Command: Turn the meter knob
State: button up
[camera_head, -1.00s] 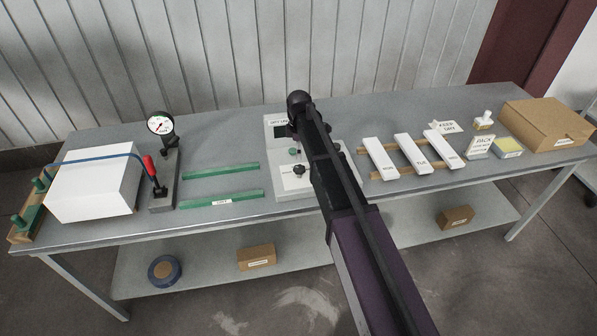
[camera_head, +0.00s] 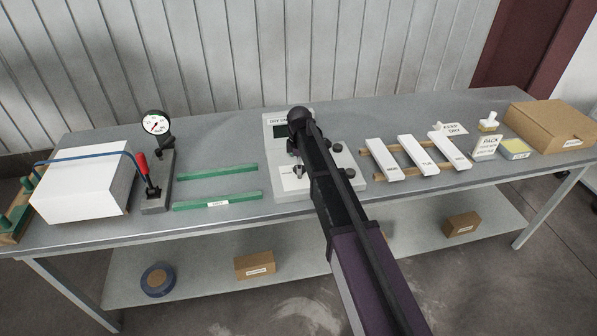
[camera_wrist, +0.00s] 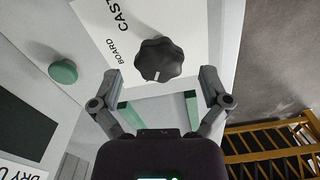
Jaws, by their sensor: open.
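The meter (camera_head: 268,134) is a pale grey box with a dark display, on the bench behind my arm in the head view. Its black lobed knob (camera_wrist: 160,60) with a white pointer mark shows in the wrist view, on a white plate lettered "BOARD CAST". My gripper (camera_wrist: 162,84) is open, one finger at each side of the knob and slightly below it in the picture; neither visibly touches it. A green round button (camera_wrist: 63,73) lies left of the knob. In the head view my arm and gripper (camera_head: 298,171) cover the knob.
A dial gauge stand with a red-handled lever (camera_head: 143,165) and green strips (camera_head: 218,201) are left of the meter. White boards on wooden rails (camera_head: 418,155) are at right. A cardboard box (camera_head: 550,126) sits at the far right end.

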jog(key=shift+f+b, duration=0.3)
jog(key=shift+f, duration=0.2)
jog(key=c, duration=1.1)
jog(key=shift+a, duration=0.15)
jog(key=shift+c, duration=0.2)
